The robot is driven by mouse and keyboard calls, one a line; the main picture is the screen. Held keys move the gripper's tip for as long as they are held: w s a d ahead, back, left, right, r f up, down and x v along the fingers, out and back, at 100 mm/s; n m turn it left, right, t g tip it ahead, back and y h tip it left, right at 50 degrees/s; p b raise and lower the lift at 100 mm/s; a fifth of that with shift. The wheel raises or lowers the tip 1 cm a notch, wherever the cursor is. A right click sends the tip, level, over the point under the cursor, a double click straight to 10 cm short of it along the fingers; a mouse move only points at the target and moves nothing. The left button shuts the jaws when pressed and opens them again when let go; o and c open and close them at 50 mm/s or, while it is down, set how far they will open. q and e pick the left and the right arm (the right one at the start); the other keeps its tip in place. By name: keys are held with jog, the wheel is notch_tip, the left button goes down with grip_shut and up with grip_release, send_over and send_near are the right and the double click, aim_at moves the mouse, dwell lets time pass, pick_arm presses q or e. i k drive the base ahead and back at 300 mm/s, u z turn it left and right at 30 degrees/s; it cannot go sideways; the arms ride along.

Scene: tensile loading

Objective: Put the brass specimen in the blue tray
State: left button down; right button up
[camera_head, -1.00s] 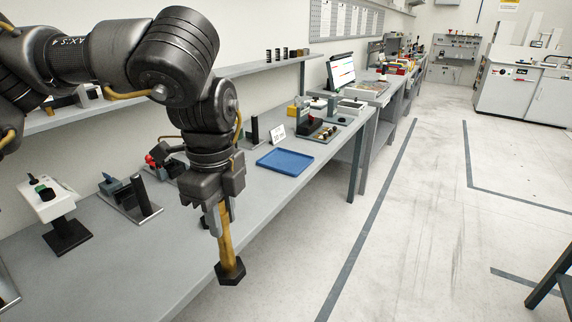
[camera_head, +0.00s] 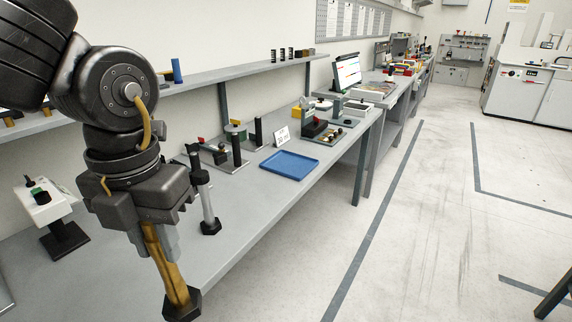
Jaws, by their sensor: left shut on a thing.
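My left gripper (camera_head: 157,236) is in the left foreground, pointing down. It is shut on the brass specimen (camera_head: 168,264), a yellow-brown bar with a dark hexagonal lower end. The bar hangs slightly tilted, in front of the bench edge in the picture; its upper end is hidden by the gripper. The blue tray (camera_head: 278,173) lies flat and empty on the bench, to the right of and farther back than the gripper. My right gripper is not in view.
A grey specimen (camera_head: 208,202) with dark ends stands upright on the bench (camera_head: 248,216), just right of my gripper. Dark fixtures (camera_head: 236,150) stand left of the tray, a small white sign (camera_head: 282,135) behind it. A white device (camera_head: 48,205) stands at far left.

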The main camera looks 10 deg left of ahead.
aim_at(285, 168)
jog(key=z, duration=0.05)
jog(key=i, duration=1.9)
